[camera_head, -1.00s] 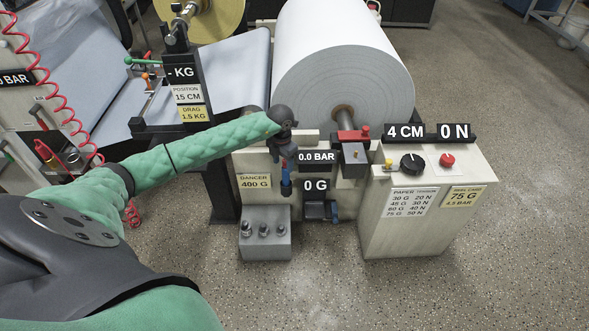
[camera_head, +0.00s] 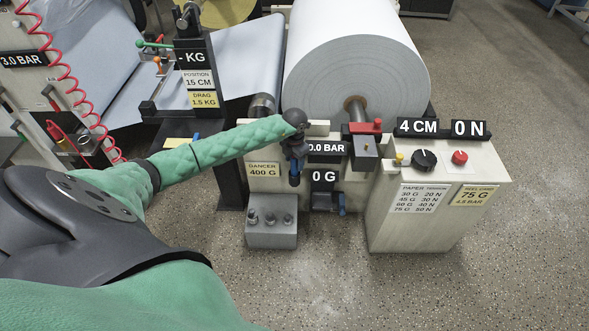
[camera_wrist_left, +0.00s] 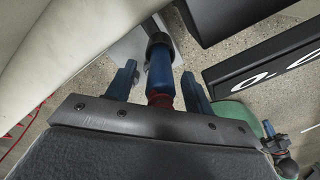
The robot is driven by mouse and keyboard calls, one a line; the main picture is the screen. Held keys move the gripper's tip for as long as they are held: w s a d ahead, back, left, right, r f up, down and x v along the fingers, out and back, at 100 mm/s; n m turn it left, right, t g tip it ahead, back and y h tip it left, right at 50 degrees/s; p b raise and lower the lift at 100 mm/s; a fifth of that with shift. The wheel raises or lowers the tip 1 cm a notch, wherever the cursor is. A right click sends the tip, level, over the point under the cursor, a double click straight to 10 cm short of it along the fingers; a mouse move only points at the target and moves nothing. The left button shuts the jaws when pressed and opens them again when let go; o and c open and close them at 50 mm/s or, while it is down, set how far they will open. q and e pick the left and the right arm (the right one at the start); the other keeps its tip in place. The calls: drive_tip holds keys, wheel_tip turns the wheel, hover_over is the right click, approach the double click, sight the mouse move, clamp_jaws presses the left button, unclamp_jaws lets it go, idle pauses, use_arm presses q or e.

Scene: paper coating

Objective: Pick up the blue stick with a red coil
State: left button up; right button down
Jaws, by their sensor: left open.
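The blue stick (camera_wrist_left: 159,70) has a dark cap at its far end and a red coil (camera_wrist_left: 160,99) near the gripper base in the left wrist view. My left gripper (camera_wrist_left: 160,82) is open, with one finger on each side of the stick and visible gaps between. In the head view my left gripper (camera_head: 295,165) is at the front of the low cream machine, below the paper roll. Only a bit of blue shows under it there, and the wrist hides the coil. What looks like my right gripper (camera_wrist_left: 268,130) shows small in the left wrist view; its jaws are unclear.
A grey block with several knobs (camera_head: 271,234) stands just below the left gripper. The large paper roll (camera_head: 350,65) is behind it. A cream control box (camera_head: 425,225) with dials is to the right. The floor in front is open.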

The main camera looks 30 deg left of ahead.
use_arm(q)
drive_tip(key=c, duration=1)
drive_tip(key=shift+c, duration=0.3)
